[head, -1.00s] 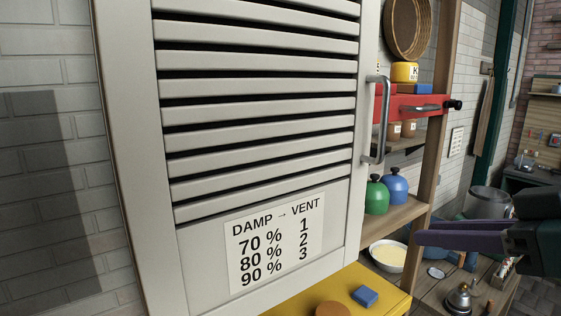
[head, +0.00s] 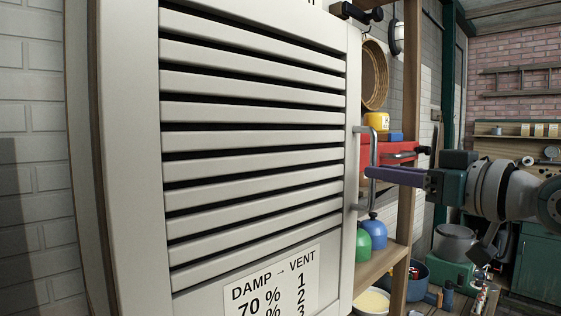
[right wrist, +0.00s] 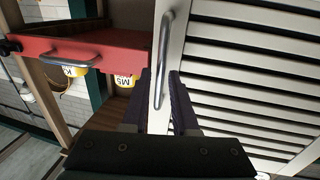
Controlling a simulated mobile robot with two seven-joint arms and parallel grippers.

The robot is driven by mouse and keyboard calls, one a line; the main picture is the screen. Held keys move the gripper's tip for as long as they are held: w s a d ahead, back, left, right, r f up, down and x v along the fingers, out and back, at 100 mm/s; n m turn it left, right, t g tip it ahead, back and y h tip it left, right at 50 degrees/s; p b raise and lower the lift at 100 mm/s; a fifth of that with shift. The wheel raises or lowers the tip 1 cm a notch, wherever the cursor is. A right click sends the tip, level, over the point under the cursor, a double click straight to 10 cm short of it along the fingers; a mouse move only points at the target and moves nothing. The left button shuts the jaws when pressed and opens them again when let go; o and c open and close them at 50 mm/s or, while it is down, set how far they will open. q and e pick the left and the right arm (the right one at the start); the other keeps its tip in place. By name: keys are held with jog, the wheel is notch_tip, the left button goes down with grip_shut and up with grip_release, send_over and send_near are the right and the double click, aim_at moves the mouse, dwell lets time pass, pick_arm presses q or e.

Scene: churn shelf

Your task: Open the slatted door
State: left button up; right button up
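The slatted door (head: 255,170) is a pale panel with dark gaps between its slats, and fills the left and middle of the head view. Its grey bar handle (head: 374,148) stands upright at the door's right edge. My right gripper (head: 372,174) reaches in from the right with its purple fingers at the handle. In the right wrist view the handle (right wrist: 165,50) runs between the two fingers (right wrist: 163,88), with a small gap showing, so they look open around it. I cannot tell whether the door stands ajar. My left gripper is not in view.
A label (head: 272,285) is on the lower door. Right of the door is a wooden shelf with a red drawer (right wrist: 90,48), a yellow tin (head: 377,121), and green (head: 363,247) and blue (head: 373,233) containers. A metal pot (head: 455,242) stands further right.

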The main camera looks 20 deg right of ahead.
aim_at(371, 201)
jog(key=shift+w+a, duration=0.2)
jog(key=shift+w, duration=0.55)
jog(key=shift+w+a, duration=0.15)
jog(key=shift+w, duration=0.6)
grip_shut()
dwell(0.4)
